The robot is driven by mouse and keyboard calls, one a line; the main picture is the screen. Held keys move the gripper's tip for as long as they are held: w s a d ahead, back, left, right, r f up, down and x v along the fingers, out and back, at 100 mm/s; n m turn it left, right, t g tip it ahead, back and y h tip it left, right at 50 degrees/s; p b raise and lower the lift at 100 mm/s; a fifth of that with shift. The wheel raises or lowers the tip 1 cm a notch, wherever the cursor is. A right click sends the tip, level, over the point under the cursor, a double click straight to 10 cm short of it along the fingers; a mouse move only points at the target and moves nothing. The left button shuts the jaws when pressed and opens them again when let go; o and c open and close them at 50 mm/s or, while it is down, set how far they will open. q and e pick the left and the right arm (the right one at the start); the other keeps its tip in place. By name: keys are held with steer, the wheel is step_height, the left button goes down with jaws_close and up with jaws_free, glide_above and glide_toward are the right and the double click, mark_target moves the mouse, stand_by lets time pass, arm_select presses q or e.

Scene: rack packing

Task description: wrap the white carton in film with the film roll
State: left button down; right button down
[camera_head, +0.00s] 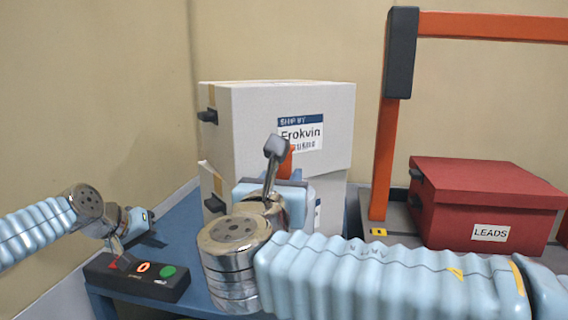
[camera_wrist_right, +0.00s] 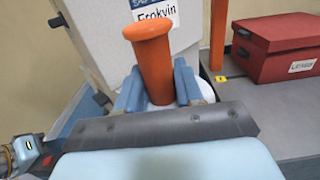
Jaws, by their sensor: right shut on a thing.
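Two white cartons are stacked on the blue turntable-like surface (camera_head: 178,232). The upper white carton (camera_head: 235,130) bears a "Frokvin" label, and the lower one (camera_head: 335,200) is largely hidden by my right arm. My right gripper (camera_head: 282,190) is in front of the cartons. In the right wrist view its blue fingers (camera_wrist_right: 158,92) are shut around the orange handle (camera_wrist_right: 152,60) of the film roll, and a white part (camera_wrist_right: 205,90) shows behind. The orange part (camera_head: 287,160) shows only slightly in the head view. My left gripper (camera_head: 135,228) is over the button box; its jaws are unclear.
The black button box (camera_head: 140,278) has red and green buttons and sits at the front left. An orange frame (camera_head: 386,150) with a dark upright head stands right of the cartons. A red "LEADS" box (camera_head: 485,200) sits on the grey surface at right.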

steer(key=w+a, duration=0.1)
steer(key=w, duration=0.8)
steer(key=shift+a, duration=0.15)
stand_by(0.8)
steer(key=shift+s, duration=0.1)
arm_select(q)
steer(key=shift+f, duration=0.15)
steer(key=shift+f+b, duration=0.35)
steer(key=shift+b, duration=0.15)
arm_select(e)
steer(key=shift+s+d, duration=0.3)
steer(key=shift+s, duration=0.65)
steer(key=shift+s+d, duration=0.3)
steer(key=shift+s, duration=0.65)
arm_select(q)
steer(key=shift+f+b, duration=0.3)
arm_select(e)
steer(key=shift+s+r, duration=0.1)
steer(key=shift+s, duration=2.45)
arm_select(q)
steer(key=shift+r, duration=0.1)
